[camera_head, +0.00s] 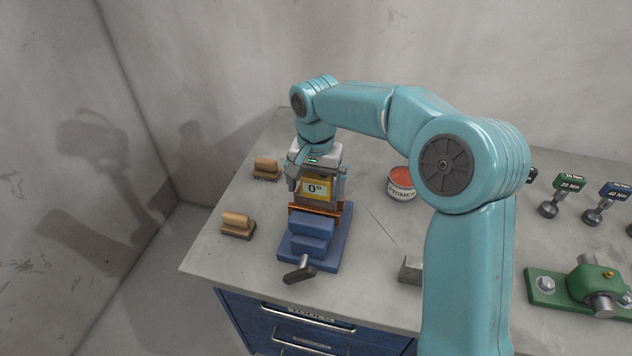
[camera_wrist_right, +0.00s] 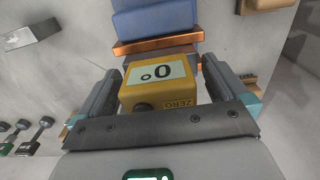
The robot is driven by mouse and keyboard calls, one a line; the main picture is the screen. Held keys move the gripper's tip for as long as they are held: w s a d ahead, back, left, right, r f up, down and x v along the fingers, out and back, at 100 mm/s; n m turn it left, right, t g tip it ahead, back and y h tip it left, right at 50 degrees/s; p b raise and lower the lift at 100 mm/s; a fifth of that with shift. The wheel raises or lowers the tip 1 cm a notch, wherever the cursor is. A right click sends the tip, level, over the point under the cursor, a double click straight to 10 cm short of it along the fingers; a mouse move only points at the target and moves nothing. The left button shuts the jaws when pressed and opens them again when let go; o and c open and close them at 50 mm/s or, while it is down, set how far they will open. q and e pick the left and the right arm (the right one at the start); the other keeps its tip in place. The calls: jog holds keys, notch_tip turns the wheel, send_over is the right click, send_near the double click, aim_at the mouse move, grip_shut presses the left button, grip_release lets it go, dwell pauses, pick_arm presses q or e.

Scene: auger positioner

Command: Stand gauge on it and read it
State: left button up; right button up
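A yellow gauge (camera_head: 317,189) with a pale display reading 0° stands at the blue vise (camera_head: 340,255), behind its orange jaw strip (camera_head: 299,210). In the right wrist view the gauge (camera_wrist_right: 158,92) shows its display and a ZERO label, with the orange strip (camera_wrist_right: 155,45) just beyond. My right gripper (camera_head: 317,180) is above the vise, its fingers on either side of the gauge. In the wrist view narrow gaps show between the gauge and both fingers. What lies directly under the gauge is mostly hidden. My left gripper is not in view.
Two wooden-handled brushes (camera_head: 238,223) (camera_head: 266,167) lie left of the vise. A grey metal block (camera_head: 411,270), a green clamp fixture (camera_head: 580,287) and torque drivers (camera_head: 605,202) are farther right. The bench's left edge is near the brushes.

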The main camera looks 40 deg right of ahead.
aim_at(317, 176)
jog(key=shift+s+r, duration=0.15)
jog(key=shift+r, duration=0.65)
notch_tip(317, 176, up, 10)
jog(key=shift+r+p, duration=0.1)
jog(key=shift+p, duration=0.35)
jog(key=shift+w+d+r, duration=0.1)
jog(key=shift+w+r, duration=0.15)
jog(key=shift+w, duration=0.05)
jog(key=shift+s+r, duration=0.1)
jog(key=shift+s, duration=0.1)
jog(key=shift+w, duration=0.2)
jog(key=shift+s, duration=0.1)
